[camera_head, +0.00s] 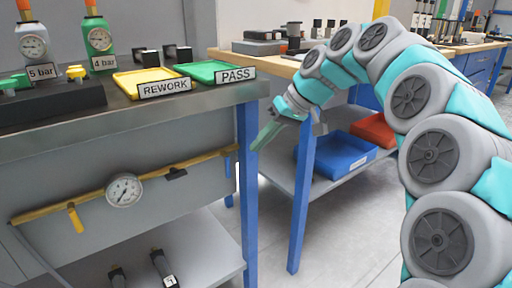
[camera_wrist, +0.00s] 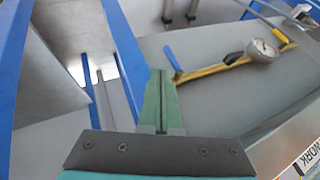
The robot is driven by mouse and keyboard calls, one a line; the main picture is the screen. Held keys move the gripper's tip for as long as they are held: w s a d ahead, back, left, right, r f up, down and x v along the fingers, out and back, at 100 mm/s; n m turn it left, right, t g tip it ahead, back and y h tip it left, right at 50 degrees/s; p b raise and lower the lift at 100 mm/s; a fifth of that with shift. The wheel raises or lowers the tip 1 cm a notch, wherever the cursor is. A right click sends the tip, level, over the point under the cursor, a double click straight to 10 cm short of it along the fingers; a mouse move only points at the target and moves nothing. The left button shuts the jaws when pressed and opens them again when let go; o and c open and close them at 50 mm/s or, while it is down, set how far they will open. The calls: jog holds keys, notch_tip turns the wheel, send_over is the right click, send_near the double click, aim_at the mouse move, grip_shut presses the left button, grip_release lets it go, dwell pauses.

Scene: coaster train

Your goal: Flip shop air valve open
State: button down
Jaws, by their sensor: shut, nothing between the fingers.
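A brass-coloured air pipe (camera_head: 90,201) runs along the grey panel under the bench. A yellow lever (camera_head: 75,218) hangs down from it left of a round gauge (camera_head: 123,190). A short dark fitting (camera_head: 176,173) sits on the pipe right of the gauge. In the wrist view a blue handle (camera_wrist: 173,58) stands out at the near end of the pipe, and the yellow lever (camera_wrist: 279,34) is beyond the gauge (camera_wrist: 262,50). No label shows which is the shop air valve. My gripper (camera_head: 262,138) is shut and empty, right of the pipe's end, apart from the levers; its fingers (camera_wrist: 160,76) point toward the panel.
A blue bench leg (camera_head: 247,165) stands close to my gripper. Above are a yellow REWORK tray (camera_head: 125,84) and a green PASS tray (camera_head: 207,65). A second bench holds a blue bin (camera_head: 338,152) on its shelf. The floor between the benches is clear.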

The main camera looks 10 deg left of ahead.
aim_at(229, 173)
jog(key=x, duration=0.8)
jog(key=shift+s+a+f+g+y, duration=0.1)
jog(key=shift+s+f+g+y, duration=0.1)
jog(key=shift+g+y, duration=0.25)
dwell(0.4)
jog(key=m+g+y, duration=0.1)
jog(key=g+y, duration=0.1)
jog(key=s+a+m+g+y, duration=0.1)
jog(key=y, duration=0.2)
jog(key=s+a+f+m+g+y, duration=0.1)
jog(key=m+g+y, duration=0.1)
jog(key=y, duration=0.1)
jog(key=shift+s+a+f+g+p, duration=0.1)
jog(key=shift+s+g+p, duration=0.1)
jog(key=shift+g+p, duration=0.15)
jog(key=shift+s+a+b, duration=0.35)
jog(key=shift+s+a, duration=0.05)
jog(key=shift+s, duration=0.05)
jog(key=shift+s+a+r, duration=0.1)
jog(key=shift+s+r, duration=0.05)
jog(key=shift+r, duration=0.2)
dwell(1.3)
